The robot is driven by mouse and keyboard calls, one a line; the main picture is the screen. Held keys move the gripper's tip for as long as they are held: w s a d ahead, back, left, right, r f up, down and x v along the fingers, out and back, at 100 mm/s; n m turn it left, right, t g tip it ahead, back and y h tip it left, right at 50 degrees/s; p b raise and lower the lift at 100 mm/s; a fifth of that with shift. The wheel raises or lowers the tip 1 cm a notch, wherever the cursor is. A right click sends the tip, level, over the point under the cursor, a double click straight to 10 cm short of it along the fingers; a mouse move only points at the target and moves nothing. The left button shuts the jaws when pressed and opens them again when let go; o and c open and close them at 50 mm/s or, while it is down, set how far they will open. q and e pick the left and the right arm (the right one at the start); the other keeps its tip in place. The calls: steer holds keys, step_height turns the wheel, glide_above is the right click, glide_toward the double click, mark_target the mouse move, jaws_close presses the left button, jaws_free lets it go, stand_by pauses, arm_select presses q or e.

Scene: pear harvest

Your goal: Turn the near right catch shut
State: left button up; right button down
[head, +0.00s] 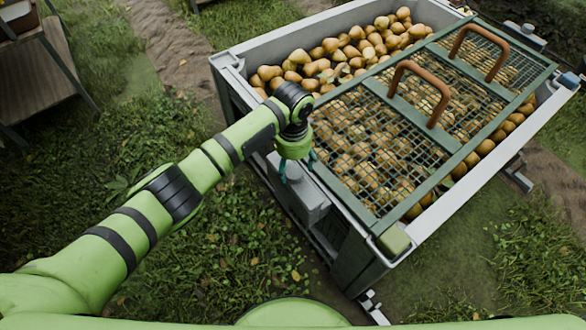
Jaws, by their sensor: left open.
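A large grey bin (455,196) full of pears (345,52) stands ahead of me. A green-framed mesh lid (462,157) with two brown handles (409,72) covers much of it. A yellow-green block (393,242) sits on the bin's nearest corner, and a small blue-capped part (570,80) sits at the right corner. I cannot tell which is the near right catch or how it is turned. My left gripper (297,166) is open, pointing down over a grey box (303,196) on the bin's near left side. My right gripper is out of view.
A wooden stand (38,72) is at the upper left. Grass (215,245) and bare dirt surround the bin. Below the bin, a metal piece (372,305) sticks out near its closest corner. The air above the lid is clear.

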arm_select(q)
steer(key=shift+f, duration=1.4)
